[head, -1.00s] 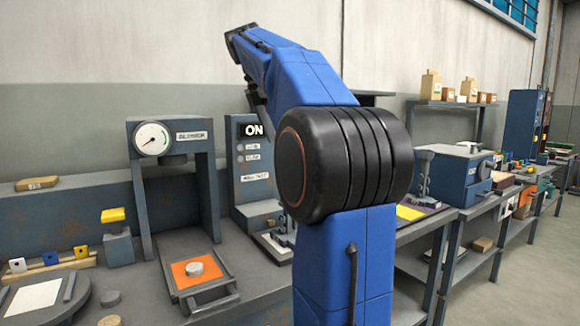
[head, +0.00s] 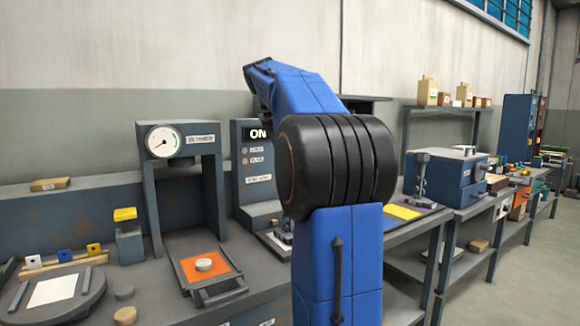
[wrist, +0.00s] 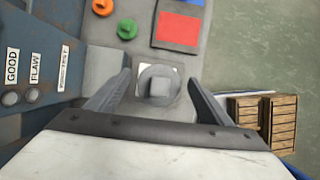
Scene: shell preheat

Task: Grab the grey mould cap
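In the wrist view, a grey piece with a square raised top (wrist: 158,86) sits on a rounded grey base with pale corners; it looks like the grey mould cap, though I cannot be sure. My gripper (wrist: 157,92) is open, its two fingers spread left and right of this piece with gaps on both sides. Nothing is held. In the head view my arm hides my gripper and most of this spot. A grey disc (head: 203,264) lies on an orange pad at the gauge press.
The tester panel (wrist: 28,78) with GOOD and FLAW labels stands close at left. Orange (wrist: 103,7) and green (wrist: 127,29) knobbed pieces and a red pad (wrist: 179,27) lie beyond. Wooden crates (wrist: 262,118) are at right, below the bench. The gauge press (head: 180,150) stands left of my arm.

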